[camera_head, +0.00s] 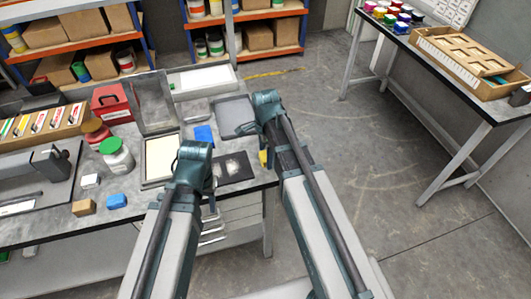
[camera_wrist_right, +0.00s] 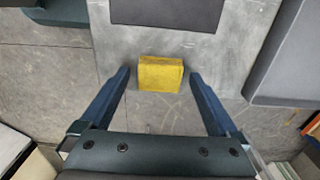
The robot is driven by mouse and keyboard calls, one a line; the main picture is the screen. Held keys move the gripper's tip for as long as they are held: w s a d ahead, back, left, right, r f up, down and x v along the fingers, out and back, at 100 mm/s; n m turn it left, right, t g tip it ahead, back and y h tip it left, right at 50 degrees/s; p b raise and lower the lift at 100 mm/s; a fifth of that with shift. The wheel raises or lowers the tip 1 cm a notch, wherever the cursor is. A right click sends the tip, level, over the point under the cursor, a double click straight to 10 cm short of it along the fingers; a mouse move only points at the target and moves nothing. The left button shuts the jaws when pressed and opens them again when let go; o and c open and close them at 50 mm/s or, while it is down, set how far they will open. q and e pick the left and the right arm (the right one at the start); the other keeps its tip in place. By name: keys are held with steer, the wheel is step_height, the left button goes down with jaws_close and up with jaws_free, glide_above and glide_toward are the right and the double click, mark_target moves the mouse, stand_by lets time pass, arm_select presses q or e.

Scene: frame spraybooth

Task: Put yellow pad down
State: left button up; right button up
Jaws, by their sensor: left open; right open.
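The yellow pad (camera_wrist_right: 160,76) lies at the edge of the grey worktop (camera_wrist_right: 110,50) in the right wrist view. My right gripper (camera_wrist_right: 159,73) is open, with one finger on each side of the pad and a visible gap to each. In the head view a small part of the yellow pad (camera_head: 263,158) shows beside my right arm, which hides the rest. My left gripper (camera_head: 211,196) hangs over the table's front part, mostly hidden by its own wrist; nothing shows in it.
A dark sheet (camera_head: 235,172) with pale marks lies near the pad. A blue block (camera_head: 203,134), a grey tray (camera_head: 236,115), a cream-filled tray (camera_head: 161,157) and a green-lidded jar (camera_head: 116,157) share the table. Open floor (camera_head: 340,140) lies right of it.

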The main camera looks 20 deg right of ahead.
step_height(320, 180, up, 12)
steer(key=p, duration=1.2)
steer(key=s+a+n, duration=0.5)
steer(key=s+n, duration=0.2)
steer(key=n, duration=0.3)
steer(key=s+a+n+h, duration=0.1)
steer(key=s+a+n, duration=0.4)
steer(key=n, duration=0.6)
steer(key=shift+s+a, duration=0.2)
steer(key=shift+s, duration=0.95)
steer(key=shift+b, duration=0.35)
step_height(320, 180, down, 4)
steer(key=b, duration=0.4)
